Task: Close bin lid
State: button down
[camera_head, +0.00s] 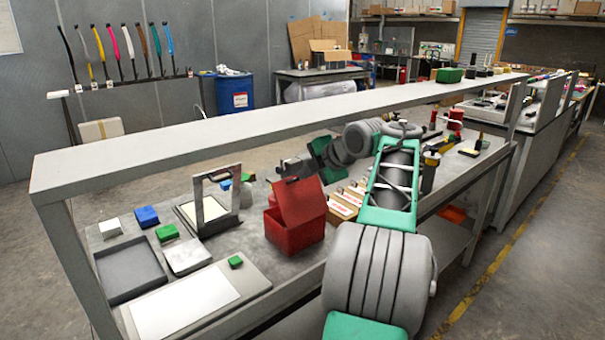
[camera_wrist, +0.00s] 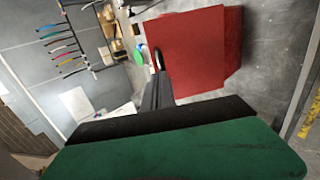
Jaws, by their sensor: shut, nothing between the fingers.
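The red bin (camera_head: 294,232) stands on the workbench. Its lid (camera_head: 302,201) is raised and tilted up, with a small dark handle (camera_head: 292,179) at its top edge. My gripper (camera_head: 281,168) is shut and empty, just behind and above the lid's top edge. In the wrist view the closed fingers (camera_wrist: 157,84) point at the left edge of the red lid (camera_wrist: 190,50), beside a dark curved handle (camera_wrist: 158,59). I cannot tell whether they touch it. The bin's inside is hidden.
A grey shelf rail (camera_head: 210,138) runs above the back of the bench. Left of the bin stand a framed stand (camera_head: 214,222), a dark tray (camera_head: 128,270) and a white sheet (camera_head: 185,305). Brown boxes (camera_head: 343,205) sit close to its right.

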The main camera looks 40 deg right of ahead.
jog(key=shift+w+d, duration=0.1)
jog(key=shift+d, duration=0.2)
